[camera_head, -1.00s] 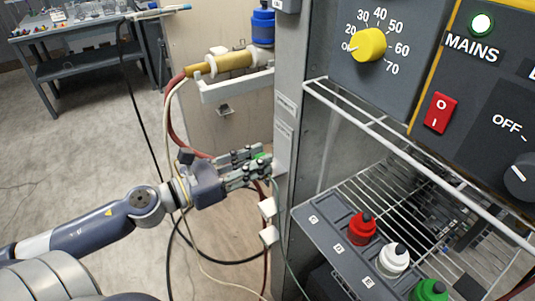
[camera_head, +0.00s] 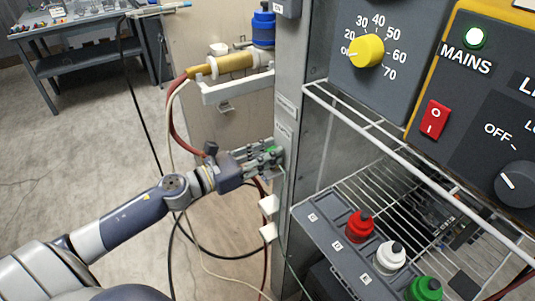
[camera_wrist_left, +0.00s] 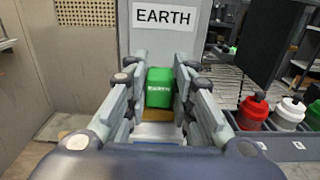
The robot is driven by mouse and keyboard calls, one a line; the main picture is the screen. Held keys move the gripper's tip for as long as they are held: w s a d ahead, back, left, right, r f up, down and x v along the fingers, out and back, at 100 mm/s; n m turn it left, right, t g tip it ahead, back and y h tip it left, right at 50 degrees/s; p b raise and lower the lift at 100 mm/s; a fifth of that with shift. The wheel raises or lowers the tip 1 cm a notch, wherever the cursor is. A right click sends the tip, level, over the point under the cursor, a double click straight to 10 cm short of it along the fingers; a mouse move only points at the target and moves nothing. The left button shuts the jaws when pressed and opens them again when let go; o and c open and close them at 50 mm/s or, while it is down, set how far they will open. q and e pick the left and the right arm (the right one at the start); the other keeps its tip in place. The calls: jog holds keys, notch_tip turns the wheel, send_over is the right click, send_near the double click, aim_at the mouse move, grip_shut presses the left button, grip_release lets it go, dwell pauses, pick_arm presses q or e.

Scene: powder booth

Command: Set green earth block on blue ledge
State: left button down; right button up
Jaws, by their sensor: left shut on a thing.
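The green earth block (camera_wrist_left: 159,88) is between the fingers of my left gripper (camera_wrist_left: 159,95) in the left wrist view, with small white lettering on its face. In the head view my left gripper (camera_head: 268,158) is shut on it beside the grey post, and only a bit of the green block (camera_head: 271,150) shows. In the wrist view the block is in front of the post, below a white EARTH label (camera_wrist_left: 164,16). I cannot tell if the block touches the post. I cannot make out a blue ledge clearly in either view. My right gripper is not in view.
The grey post (camera_head: 287,130) stands right by the left fingertips. Right of it are a wire rack (camera_head: 400,200) and red, white and green bottles (camera_head: 360,226) in a grey holder. Hoses and cables (camera_head: 172,120) hang behind the arm. A workbench (camera_head: 85,45) stands at the back left.

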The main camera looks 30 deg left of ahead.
pick_arm(q)
jog(key=shift+f, duration=0.3)
jog(key=shift+f, duration=0.1)
jog(key=c, duration=1.8)
grip_release()
jog(key=shift+f, duration=0.1)
jog(key=o, duration=0.4)
jog(key=shift+o, duration=0.2)
